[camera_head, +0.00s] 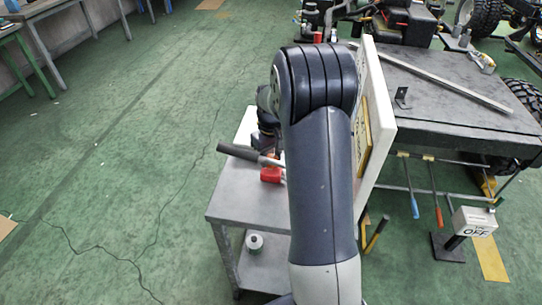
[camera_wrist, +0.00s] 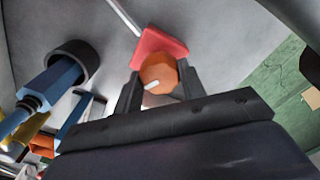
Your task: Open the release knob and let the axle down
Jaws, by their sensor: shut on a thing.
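In the wrist view an orange faceted knob (camera_wrist: 155,65) with a short white mark sits in front of a red block (camera_wrist: 158,44). My gripper (camera_wrist: 160,75) has one dark finger on each side of the knob and is shut on it. In the head view a red part (camera_head: 271,174) shows on the grey cart, beside a dark handle bar (camera_head: 238,153). My arm covers much of the cart there, and my fingertips are hidden in that view. I cannot pick out the axle in either view.
A blue cylinder with a dark collar (camera_wrist: 72,62) stands left of my gripper in the wrist view. The grey cart (camera_head: 228,205) has a white panel (camera_head: 380,105) at its right. A grey platform (camera_head: 455,95) stands beyond.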

